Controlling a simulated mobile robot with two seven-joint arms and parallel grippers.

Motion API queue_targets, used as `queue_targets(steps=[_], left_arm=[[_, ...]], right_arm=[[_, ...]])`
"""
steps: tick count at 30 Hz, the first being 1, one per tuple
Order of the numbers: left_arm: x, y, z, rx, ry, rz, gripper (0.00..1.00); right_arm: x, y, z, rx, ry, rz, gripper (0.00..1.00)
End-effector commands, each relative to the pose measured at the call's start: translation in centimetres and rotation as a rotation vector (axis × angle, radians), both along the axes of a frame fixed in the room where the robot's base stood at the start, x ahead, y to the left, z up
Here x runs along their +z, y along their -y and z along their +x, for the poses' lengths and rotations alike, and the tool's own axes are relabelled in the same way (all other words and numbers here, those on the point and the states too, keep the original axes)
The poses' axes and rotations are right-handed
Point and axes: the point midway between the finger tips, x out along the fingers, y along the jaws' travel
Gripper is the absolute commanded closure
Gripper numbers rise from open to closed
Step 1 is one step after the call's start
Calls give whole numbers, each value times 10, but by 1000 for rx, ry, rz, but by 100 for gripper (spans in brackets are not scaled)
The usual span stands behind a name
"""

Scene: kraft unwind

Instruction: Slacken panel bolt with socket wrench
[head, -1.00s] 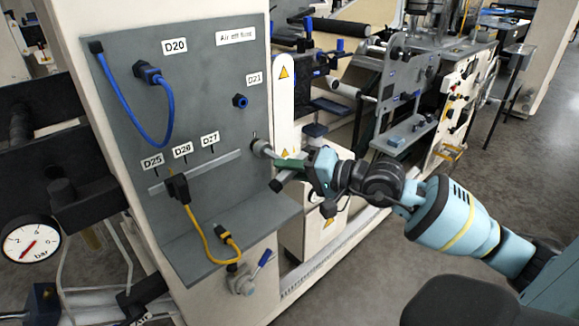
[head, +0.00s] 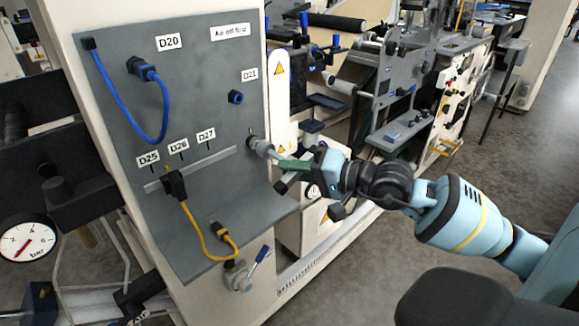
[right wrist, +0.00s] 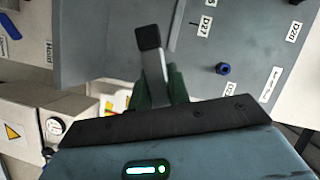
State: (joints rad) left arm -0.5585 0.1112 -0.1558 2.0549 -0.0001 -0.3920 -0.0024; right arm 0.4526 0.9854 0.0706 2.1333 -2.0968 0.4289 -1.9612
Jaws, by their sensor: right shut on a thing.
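The socket wrench has a green handle (head: 297,165) and a silver head (head: 265,149). Its head end is at the right edge of the grey panel (head: 205,100), at a dark round fitting (head: 252,142). The bolt itself is hidden or too small to make out. My right gripper (head: 300,174) is shut on the green handle, to the right of the panel. In the right wrist view the green handle (right wrist: 176,88) shows beside a grey finger with a black tip (right wrist: 148,38). My left gripper is not in view.
A blue cable (head: 160,105) and a yellow cable (head: 200,232) are plugged into the panel. A blue socket (head: 236,97) sits below label D21. A grey ledge (head: 255,225) juts out under the wrench. A pressure gauge (head: 27,240) is at the lower left.

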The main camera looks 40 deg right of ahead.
Motion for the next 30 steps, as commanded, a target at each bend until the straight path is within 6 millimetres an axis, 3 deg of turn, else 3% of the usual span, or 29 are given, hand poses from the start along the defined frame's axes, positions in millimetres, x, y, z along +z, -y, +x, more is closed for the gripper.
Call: queue_targets(steps=[13, 25, 30], left_arm=[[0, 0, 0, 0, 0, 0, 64], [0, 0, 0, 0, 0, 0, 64], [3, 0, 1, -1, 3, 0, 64]], right_arm=[[0, 2, -22, 1, 2, 1, 100], [2, 2, -25, 0, 2, 0, 100], [5, -13, -26, 21, -40, -5, 100]])
